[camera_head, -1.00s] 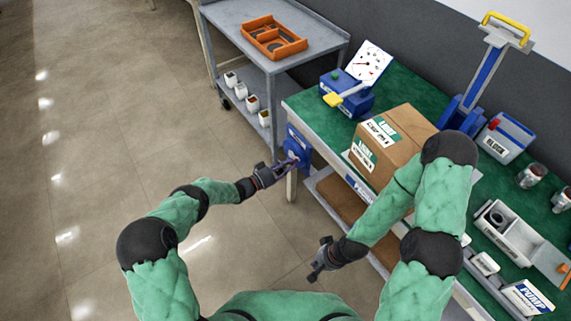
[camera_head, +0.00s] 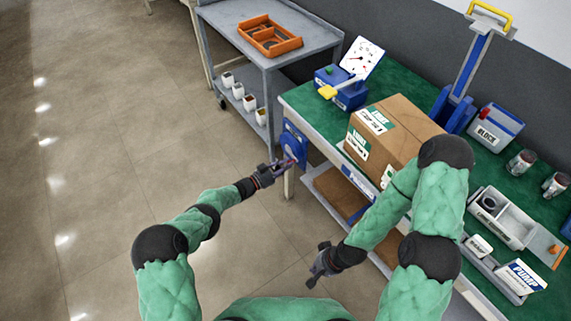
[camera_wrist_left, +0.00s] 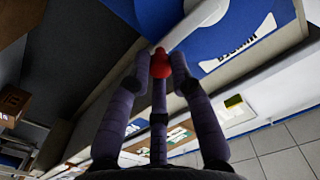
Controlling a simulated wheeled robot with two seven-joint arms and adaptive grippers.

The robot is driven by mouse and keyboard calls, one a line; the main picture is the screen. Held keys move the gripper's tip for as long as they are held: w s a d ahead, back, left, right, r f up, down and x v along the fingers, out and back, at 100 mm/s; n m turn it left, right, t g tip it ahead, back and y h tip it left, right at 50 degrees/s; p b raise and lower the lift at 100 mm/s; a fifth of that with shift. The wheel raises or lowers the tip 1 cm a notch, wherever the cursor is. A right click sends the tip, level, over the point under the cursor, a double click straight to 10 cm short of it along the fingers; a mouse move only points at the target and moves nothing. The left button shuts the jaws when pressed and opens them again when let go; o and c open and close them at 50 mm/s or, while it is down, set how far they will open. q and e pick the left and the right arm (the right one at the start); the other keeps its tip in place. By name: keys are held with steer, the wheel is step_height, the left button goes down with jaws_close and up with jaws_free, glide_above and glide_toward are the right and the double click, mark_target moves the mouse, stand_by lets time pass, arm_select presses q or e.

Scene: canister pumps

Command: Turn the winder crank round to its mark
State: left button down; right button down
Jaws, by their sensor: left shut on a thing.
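The winder (camera_head: 291,143) is a blue unit on the left end of the green-topped bench. In the left wrist view its blue face (camera_wrist_left: 225,35) carries a white label, and a pale crank arm (camera_wrist_left: 205,14) ends in a red knob (camera_wrist_left: 160,65). My left gripper (camera_head: 285,164) is at the crank, and in the left wrist view its fingers (camera_wrist_left: 162,72) are shut around the red knob. I cannot make out the mark. My right gripper (camera_head: 318,267) hangs in front of the bench, away from the winder; its finger opening is unclear.
A cardboard box (camera_head: 392,135) stands on the green bench top (camera_head: 302,101). Behind it are a blue gauge unit (camera_head: 347,92) and a yellow-handled pump (camera_head: 472,75). A grey cart (camera_head: 225,22) with an orange tray (camera_head: 269,37) stands beyond the winder. The floor at left is clear.

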stand_by(0.3)
arm_select(q)
steer(key=c, duration=1.1)
jaws_free()
steer(key=v, duration=1.2)
